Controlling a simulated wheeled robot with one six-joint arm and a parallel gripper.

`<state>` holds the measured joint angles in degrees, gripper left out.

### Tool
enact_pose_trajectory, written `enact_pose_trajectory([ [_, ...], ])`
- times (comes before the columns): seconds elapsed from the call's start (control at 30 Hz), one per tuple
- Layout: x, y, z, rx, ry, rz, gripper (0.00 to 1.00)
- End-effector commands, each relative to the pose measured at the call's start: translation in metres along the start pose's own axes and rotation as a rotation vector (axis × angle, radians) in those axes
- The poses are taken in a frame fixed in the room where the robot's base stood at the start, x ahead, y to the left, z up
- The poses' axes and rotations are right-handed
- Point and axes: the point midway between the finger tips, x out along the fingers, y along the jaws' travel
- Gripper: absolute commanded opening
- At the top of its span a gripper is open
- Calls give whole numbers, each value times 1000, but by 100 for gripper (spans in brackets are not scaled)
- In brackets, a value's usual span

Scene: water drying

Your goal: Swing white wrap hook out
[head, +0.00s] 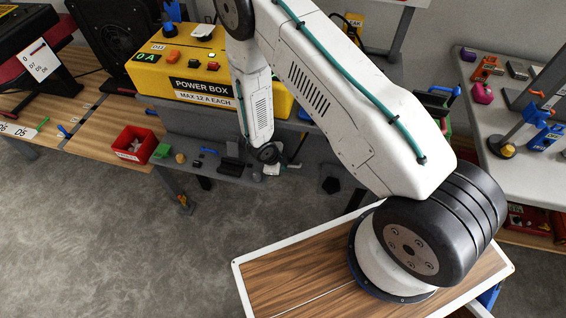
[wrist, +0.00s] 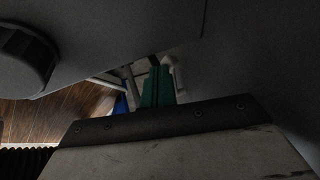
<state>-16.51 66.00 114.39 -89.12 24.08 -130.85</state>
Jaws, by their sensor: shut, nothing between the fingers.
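My gripper (wrist: 157,84) shows in the wrist view as two teal fingers close together, shut with nothing between them. A narrow pale piece (wrist: 179,78) stands just to the right of the fingers and may be the white wrap hook. The view is dark and I cannot tell whether the fingers touch it. In the head view my wrist is low, at the edge of the grey bench below the yellow power box (head: 205,72). No white hook can be made out there.
A large dark surface (wrist: 110,45) closes in above the fingers in the wrist view. Another grey table (head: 490,140) with tools is at the right. The floor at lower left is clear.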

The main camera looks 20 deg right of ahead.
Motion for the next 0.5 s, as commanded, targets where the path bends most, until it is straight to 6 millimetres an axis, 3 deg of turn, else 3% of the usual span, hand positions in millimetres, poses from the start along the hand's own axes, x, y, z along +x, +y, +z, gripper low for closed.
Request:
enact_pose_trajectory([
  [0.5, 18, 6, 9, -1, -1, 0, 0],
])
